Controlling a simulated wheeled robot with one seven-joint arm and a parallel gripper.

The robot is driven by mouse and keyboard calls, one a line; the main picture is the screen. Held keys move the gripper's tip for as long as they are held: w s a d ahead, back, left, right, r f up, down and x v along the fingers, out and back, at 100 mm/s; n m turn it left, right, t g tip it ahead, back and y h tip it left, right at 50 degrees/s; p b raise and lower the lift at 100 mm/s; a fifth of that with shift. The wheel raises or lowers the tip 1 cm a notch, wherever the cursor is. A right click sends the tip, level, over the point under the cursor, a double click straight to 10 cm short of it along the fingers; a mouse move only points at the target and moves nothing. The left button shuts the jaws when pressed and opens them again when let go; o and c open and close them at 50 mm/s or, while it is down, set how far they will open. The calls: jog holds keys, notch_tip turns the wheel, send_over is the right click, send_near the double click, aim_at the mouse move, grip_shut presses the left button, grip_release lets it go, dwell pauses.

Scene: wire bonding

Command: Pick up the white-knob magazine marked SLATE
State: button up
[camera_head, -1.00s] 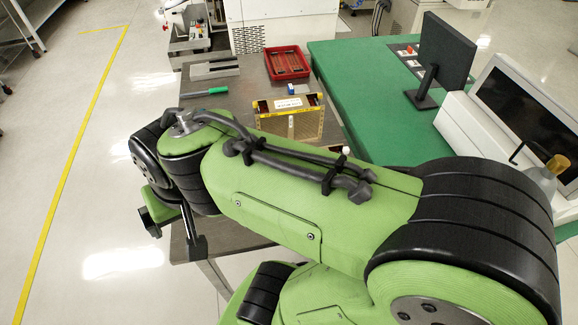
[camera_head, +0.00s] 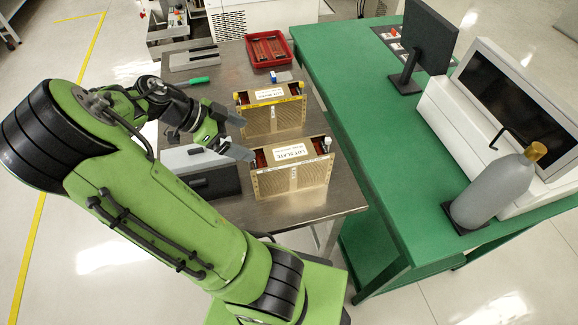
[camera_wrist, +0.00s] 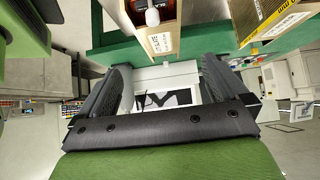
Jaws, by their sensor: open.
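The SLATE magazine (camera_head: 292,181) stands upright on the near part of the steel table in the head view. It is a tan, ribbed box with a white label on top and a white knob at its right end. In the wrist view, part of the magazine (camera_wrist: 161,42) and its white knob (camera_wrist: 152,17) show at the top. My gripper (camera_head: 240,135) is open and empty, left of the two magazines, its fingers pointing right. In the wrist view both fingers (camera_wrist: 166,78) are spread apart with nothing between them.
A second magazine (camera_head: 273,122) with a yellow top edge stands just behind. A grey case (camera_head: 203,168) lies left of the SLATE magazine, partly under my arm. A red tray (camera_head: 268,47) and a green-handled tool (camera_head: 190,82) lie farther back. A green table (camera_head: 385,170) adjoins on the right.

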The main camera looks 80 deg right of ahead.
aim_at(284, 153)
jog(key=b+x, duration=0.3)
jog(key=x, duration=1.3)
jog(key=shift+r, duration=0.25)
grip_shut()
